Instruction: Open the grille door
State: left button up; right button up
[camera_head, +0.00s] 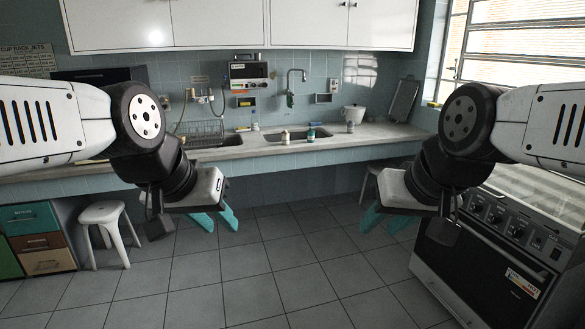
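A dark cooker (513,232) stands at the right, with a row of knobs on its sloped front panel. Its front door (465,272) has a long bar handle (506,243) and a sticker, and looks shut. No other grille-like door is clear in view, and I cannot tell which part is called the grille. My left gripper (217,224) hangs over the floor at centre left, its teal fingers spread and empty, far from the cooker. My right gripper (381,225) is left of the cooker, its teal fingers apart and empty. My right arm hides part of the cooker.
A marble counter (250,150) with sinks, bottles and a dish rack runs along the back wall. White cabinets (215,22) hang above. A white stool (108,228) and coloured drawers (38,240) stand at the left. The tiled floor (275,262) in the middle is clear.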

aim_at(255, 71)
jog(key=i, duration=2.15)
jog(key=i+z, duration=0.1)
jog(key=i, duration=0.5)
jog(key=i+j+z, duration=0.1)
jog(key=i, duration=0.5)
jog(key=i+j+z, duration=0.1)
jog(key=i, duration=0.5)
jog(key=i+j+z, duration=0.15)
